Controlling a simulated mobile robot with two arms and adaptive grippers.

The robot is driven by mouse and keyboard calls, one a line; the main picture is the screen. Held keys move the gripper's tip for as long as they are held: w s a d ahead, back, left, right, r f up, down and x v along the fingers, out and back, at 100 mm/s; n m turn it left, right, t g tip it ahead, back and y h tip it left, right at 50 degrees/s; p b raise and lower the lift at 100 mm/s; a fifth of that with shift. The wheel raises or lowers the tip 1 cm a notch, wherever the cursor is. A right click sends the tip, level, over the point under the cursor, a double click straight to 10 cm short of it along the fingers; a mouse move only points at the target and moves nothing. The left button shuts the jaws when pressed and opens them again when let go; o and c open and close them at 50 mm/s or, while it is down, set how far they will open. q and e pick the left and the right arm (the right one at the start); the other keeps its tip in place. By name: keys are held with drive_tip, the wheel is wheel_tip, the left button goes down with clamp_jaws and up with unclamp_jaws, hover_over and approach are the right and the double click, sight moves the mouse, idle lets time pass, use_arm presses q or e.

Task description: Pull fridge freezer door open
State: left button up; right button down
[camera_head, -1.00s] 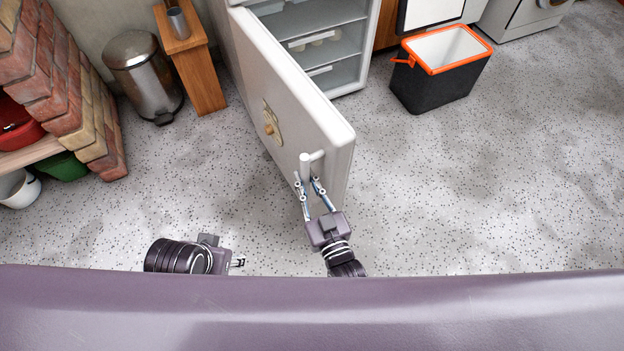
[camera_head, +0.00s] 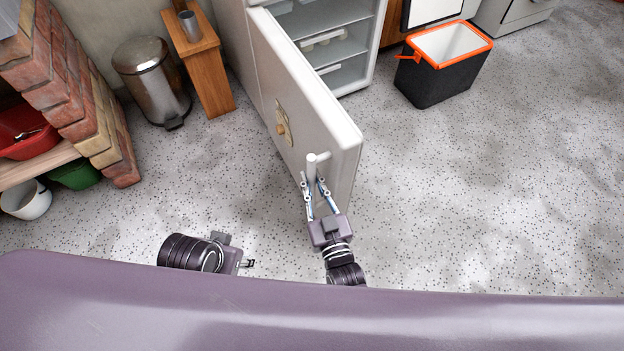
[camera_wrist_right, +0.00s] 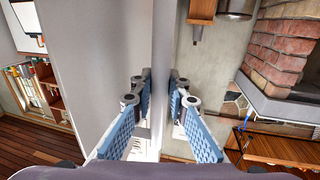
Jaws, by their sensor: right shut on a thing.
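The white fridge freezer door (camera_head: 300,105) stands swung open, its free edge towards me. Behind it the lit fridge interior (camera_head: 325,45) with shelves shows. A white bar handle (camera_head: 311,166) sits near the door's free edge. My right gripper (camera_head: 315,186) is shut on the handle. In the right wrist view the two blue-padded fingers (camera_wrist_right: 160,110) stand on either side of a pale upright bar, in front of the white door. My left gripper (camera_head: 248,263) is low at the left, apart from the door; its fingers are too small to judge.
A steel pedal bin (camera_head: 150,80) and a wooden stand (camera_head: 205,75) are left of the fridge. A black cool box with an orange rim (camera_head: 440,85) stands right of it. A brick plinth (camera_head: 95,110) is at far left. Speckled floor (camera_head: 480,200) is clear at right.

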drive_tip(key=c, duration=1.9)
unclamp_jaws()
drive_tip(key=shift+w+a+r, duration=0.1)
drive_tip(key=shift+w, duration=0.1)
drive_tip(key=shift+s, duration=0.1)
drive_tip(key=v, duration=1.2)
